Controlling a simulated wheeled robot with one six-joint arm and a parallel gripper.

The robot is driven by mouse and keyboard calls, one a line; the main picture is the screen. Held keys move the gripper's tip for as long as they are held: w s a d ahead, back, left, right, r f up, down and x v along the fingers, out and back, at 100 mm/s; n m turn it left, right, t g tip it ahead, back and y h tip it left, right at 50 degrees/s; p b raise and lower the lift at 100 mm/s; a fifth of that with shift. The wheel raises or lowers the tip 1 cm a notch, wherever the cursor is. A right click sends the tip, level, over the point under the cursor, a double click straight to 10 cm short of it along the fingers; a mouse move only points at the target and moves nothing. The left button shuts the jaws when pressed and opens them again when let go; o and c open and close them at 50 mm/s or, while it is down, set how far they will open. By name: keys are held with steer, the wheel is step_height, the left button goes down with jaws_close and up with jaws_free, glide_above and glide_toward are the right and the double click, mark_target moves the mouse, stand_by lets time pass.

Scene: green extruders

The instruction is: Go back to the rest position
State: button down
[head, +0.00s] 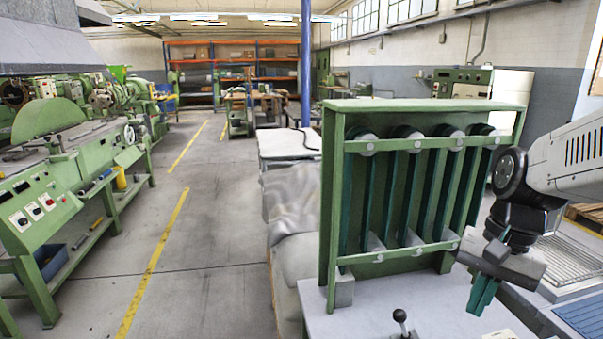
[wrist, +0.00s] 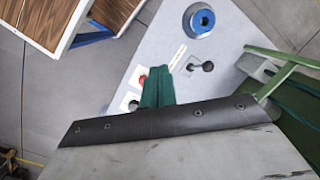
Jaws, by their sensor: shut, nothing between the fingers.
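My gripper (head: 483,293) hangs at the right of the head view, in front of the green rack's right side. Its green fingers are shut together with nothing between them. The fingers also show in the wrist view (wrist: 158,92), pointing over the pale grey tabletop. They look apart from the rack and the table.
A green rack (head: 425,105) with several dark green upright bars stands on the pale table (head: 360,322). A black-knobbed lever (head: 400,317) rises from the tabletop; a blue-ringed round part (wrist: 203,19) shows in the wrist view. Green machines (head: 45,190) stand left, beyond an open aisle.

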steer(key=s+a+r+n+t+h, duration=0.2)
steer(key=s+r+n, duration=0.2)
steer(key=s+n, duration=0.3)
steer(key=shift+s+r, duration=0.15)
steer(key=shift+s, duration=2.25)
